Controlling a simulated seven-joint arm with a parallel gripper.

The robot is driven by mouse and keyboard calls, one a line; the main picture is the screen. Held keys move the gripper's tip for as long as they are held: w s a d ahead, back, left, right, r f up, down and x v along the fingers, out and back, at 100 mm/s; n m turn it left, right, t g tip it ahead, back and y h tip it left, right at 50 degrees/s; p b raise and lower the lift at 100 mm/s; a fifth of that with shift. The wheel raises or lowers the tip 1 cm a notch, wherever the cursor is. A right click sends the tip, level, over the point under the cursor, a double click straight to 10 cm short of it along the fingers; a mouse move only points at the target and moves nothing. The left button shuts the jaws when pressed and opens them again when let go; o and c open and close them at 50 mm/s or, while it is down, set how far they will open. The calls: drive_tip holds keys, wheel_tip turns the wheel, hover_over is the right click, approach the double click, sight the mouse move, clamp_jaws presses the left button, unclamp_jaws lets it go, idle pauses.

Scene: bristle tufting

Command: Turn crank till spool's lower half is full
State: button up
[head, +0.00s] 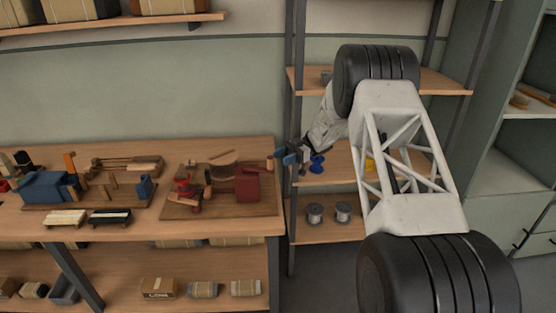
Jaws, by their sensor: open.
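A winding set on a wooden board (225,208) sits at the right end of the workbench. It carries a dark red block (247,185) and a red spool-like part (183,186) at its left. A wooden handle (207,198) stands between them; I cannot tell whether it is the crank. The spool's fill is too small to make out. My gripper (286,158) is open, just beyond the bench's right edge, to the right of the board. It looks empty and apart from the board.
A blue spool (317,164) stands on the shelf beside my gripper, with two grey spools (329,213) on the shelf below. A blue vise-like device (50,189) and two brushes (110,217) occupy the bench's left. My arm fills the right of the view.

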drive_tip(key=shift+d, duration=0.1)
